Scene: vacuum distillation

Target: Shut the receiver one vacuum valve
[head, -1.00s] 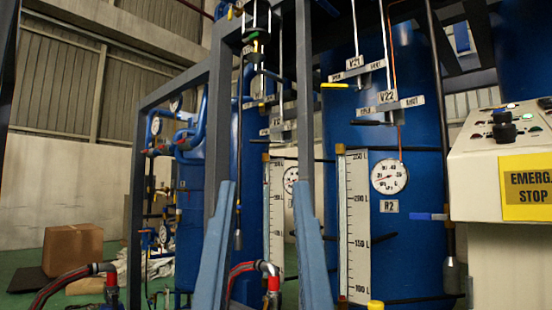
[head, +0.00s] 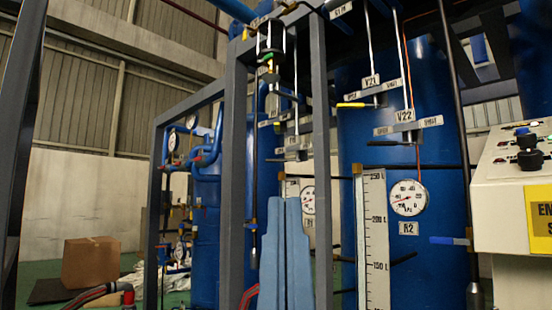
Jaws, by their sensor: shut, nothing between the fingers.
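My gripper (head: 286,202) is at the bottom centre of the head view, its two pale blue fingers together and pointing up, with nothing held. Behind it stands a partly hidden receiver with a round gauge (head: 308,200); its label is covered or too small to read. Above the fingertips hang small valve plates (head: 292,142) on rods, their lettering unclear. I cannot tell which of these is the receiver one vacuum valve. The right blue tank, R2 (head: 409,228), has plates V21 (head: 371,82) and V22 (head: 405,115). A yellow-ended lever (head: 357,104) lies near V21.
A control box with an emergency stop sign (head: 540,215) is at the right. A level scale (head: 375,240) stands before R2.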

